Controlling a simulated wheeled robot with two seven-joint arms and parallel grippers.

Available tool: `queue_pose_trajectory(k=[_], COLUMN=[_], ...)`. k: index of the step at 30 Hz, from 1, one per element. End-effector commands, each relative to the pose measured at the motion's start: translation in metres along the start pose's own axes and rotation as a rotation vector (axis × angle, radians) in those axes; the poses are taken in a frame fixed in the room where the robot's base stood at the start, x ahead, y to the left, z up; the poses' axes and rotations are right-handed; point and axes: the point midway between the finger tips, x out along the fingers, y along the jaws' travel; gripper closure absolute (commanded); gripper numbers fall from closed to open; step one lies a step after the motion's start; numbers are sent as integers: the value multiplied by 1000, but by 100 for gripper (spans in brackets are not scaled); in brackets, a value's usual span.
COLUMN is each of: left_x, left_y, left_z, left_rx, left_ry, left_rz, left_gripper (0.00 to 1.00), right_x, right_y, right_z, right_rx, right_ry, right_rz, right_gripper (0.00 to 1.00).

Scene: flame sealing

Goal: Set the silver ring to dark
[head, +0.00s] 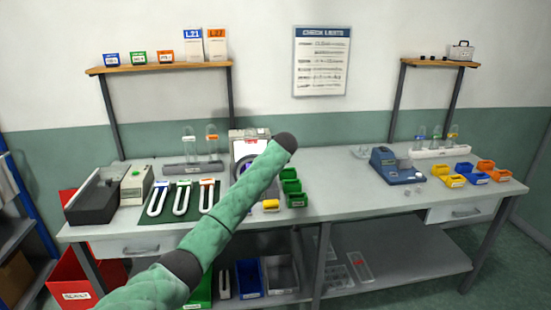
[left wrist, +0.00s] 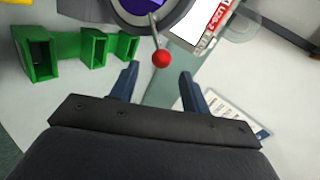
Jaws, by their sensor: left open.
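The grey-silver ring (left wrist: 125,23) is at the top of the left wrist view, cut off by the frame edge. It surrounds a dark purple-blue window (left wrist: 150,4). A thin lever with a red ball (left wrist: 160,58) points from the ring towards my left gripper (left wrist: 160,86). The gripper's two dark blue fingers are open. The ball is just beyond the gap between the fingertips, with nothing visible gripped. In the head view, my green-sleeved left arm covers part of the pale device (head: 238,137); its ring is not clear there. My right gripper is not in view.
Green bins (left wrist: 40,54) stand beside the ring device; they also show in the head view (head: 294,190). A blue machine (head: 394,166) stands to the right, with clear worktop (head: 335,192) between.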

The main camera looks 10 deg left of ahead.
Motion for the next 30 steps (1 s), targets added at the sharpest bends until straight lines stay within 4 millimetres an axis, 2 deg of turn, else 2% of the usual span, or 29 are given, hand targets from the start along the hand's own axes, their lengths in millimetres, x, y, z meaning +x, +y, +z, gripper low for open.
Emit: queue_pose_trajectory(k=[7,17,20,23,30], left_x=[-17,-19,-18,-18,-24], left_y=[1,1,8,29,122], left_z=[0,0,1,4,27], left_rx=[1,1,-3,-20,-108], left_ry=[0,0,1,7,26], left_rz=[1,1,8,27,118], left_gripper=[53,53,53,53,53], right_x=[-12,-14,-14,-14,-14], right_y=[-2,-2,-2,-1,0], right_z=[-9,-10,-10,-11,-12], right_rx=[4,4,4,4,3], right_ry=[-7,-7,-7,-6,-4], right_rz=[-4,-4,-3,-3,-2], right_gripper=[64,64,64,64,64])
